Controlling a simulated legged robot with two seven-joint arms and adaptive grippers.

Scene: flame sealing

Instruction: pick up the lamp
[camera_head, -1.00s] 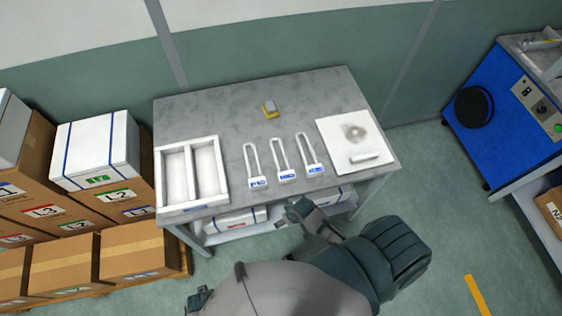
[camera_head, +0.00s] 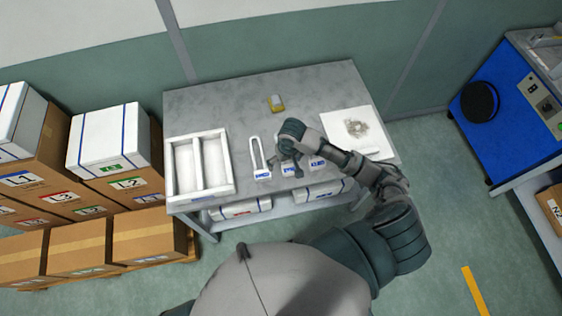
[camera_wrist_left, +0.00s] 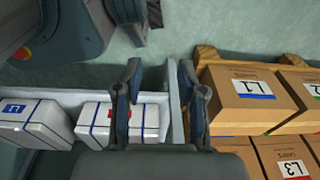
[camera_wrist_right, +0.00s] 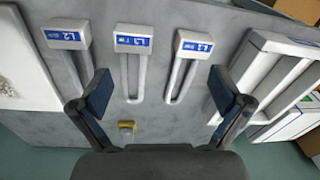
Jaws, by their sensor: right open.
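The lamp looks to be the small yellow-and-grey object (camera_head: 277,103) near the back middle of the grey table (camera_head: 225,97). It also shows small in the right wrist view (camera_wrist_right: 127,126), low between the fingers and well beyond them. My right gripper (camera_head: 286,164) is over the front of the table, above the U-shaped white pieces, and nearer the front than the lamp. In the right wrist view its fingers (camera_wrist_right: 160,84) are apart with nothing held. My left gripper (camera_wrist_left: 160,92) is open and empty in the left wrist view, below table height by the look of it.
White U-shaped pieces with blue labels (camera_wrist_right: 133,42) lie under my right gripper. A white divided tray (camera_head: 231,165) is at the table's left. A white marked sheet (camera_head: 338,118) is at its right. Boxes (camera_head: 110,135) are stacked left. The table around the lamp is clear.

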